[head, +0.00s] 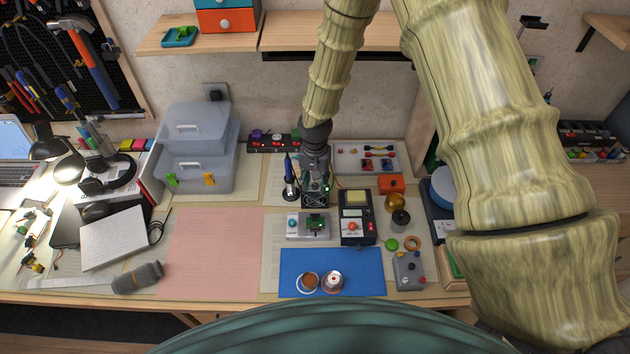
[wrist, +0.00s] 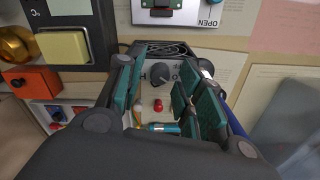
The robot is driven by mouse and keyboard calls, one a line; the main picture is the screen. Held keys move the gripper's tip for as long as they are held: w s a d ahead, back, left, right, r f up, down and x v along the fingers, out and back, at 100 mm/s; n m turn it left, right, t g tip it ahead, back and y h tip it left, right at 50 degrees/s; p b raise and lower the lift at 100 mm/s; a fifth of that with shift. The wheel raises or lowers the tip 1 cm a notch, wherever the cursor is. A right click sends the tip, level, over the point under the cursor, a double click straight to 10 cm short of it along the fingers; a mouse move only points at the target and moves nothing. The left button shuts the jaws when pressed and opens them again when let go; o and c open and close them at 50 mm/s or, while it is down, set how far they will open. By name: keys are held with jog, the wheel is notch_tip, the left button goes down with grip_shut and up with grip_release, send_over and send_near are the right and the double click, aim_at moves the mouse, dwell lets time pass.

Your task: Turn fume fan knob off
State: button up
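A small dark grey knob (wrist: 160,73) sits on a light grey panel in the wrist view. Lettering that seems to read OFF is beside it at the right, and an H-like mark is at its left. A red round button or lamp (wrist: 158,105) is just below the knob. My gripper (wrist: 163,88) is open, its teal-padded fingers on either side of the panel area around the knob. I cannot tell whether a pad touches the knob. In the head view my gripper (head: 316,172) points down over the unit behind the small grey box; the knob is hidden there.
A soldering station with a yellow sponge (head: 355,197) stands close by at the right. A soldering iron in its holder (head: 290,180) is close at the left. A grey box with a green part (head: 308,226) is in front. The pink mat (head: 215,245) is clear.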

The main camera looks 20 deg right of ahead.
grip_shut()
jog(key=shift+n, duration=0.3)
jog(key=n+b, duration=0.1)
jog(key=n, duration=0.4)
jog(key=shift+w+b, duration=0.1)
jog(key=shift+b, duration=0.3)
jog(key=n, duration=0.6)
jog(key=shift+r+b, duration=0.1)
jog(key=shift+b, duration=0.2)
jog(key=shift+n, duration=0.3)
jog(key=shift+o, duration=1.4)
grip_release()
